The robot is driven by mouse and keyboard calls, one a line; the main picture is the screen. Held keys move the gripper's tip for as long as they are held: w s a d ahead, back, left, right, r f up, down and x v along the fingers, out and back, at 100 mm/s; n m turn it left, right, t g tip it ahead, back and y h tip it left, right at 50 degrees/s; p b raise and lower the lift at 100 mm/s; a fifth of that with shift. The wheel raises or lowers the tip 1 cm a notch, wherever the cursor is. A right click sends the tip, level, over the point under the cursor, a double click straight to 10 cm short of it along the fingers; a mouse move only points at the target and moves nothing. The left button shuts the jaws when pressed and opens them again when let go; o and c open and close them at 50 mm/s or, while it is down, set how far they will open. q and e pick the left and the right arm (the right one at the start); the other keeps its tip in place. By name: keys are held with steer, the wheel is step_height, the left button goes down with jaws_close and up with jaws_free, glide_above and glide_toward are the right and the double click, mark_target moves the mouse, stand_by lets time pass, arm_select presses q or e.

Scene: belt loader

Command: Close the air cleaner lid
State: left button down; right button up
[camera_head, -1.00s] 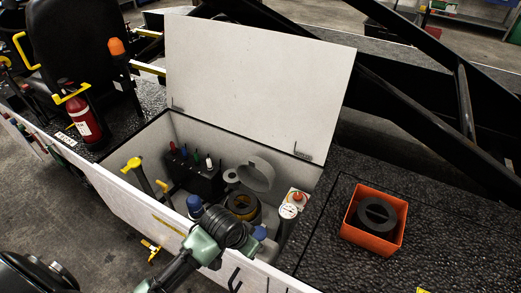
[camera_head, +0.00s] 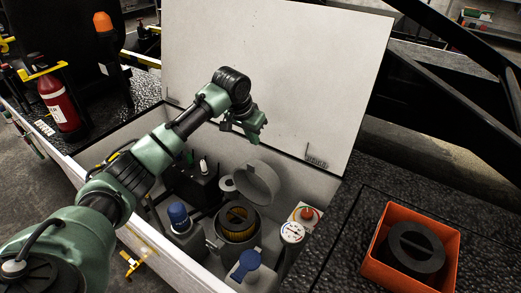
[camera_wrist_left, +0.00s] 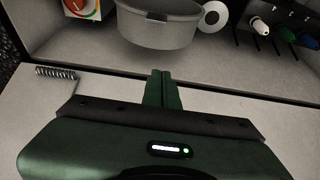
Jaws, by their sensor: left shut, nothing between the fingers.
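The air cleaner (camera_head: 238,232) is a round grey housing with a yellow-ringed filter, standing in the open compartment. Its grey round lid (camera_head: 262,182) is open, tilted up behind the housing. In the left wrist view the lid (camera_wrist_left: 155,35) shows as a shallow grey bowl shape beyond the fingers. My left gripper (camera_head: 257,135) is above and behind the lid, in front of the raised white cover, apart from both. Its fingers (camera_wrist_left: 160,88) are shut and empty. My right gripper is not in view.
The white compartment cover (camera_head: 275,75) stands raised behind. An orange bin (camera_head: 375,270) with a black round part sits on the right deck.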

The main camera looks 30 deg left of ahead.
arm_select(q)
steer(key=x, duration=0.3)
steer(key=shift+s, duration=0.15)
steer(key=x, duration=0.6)
steer(key=shift+f, duration=0.15)
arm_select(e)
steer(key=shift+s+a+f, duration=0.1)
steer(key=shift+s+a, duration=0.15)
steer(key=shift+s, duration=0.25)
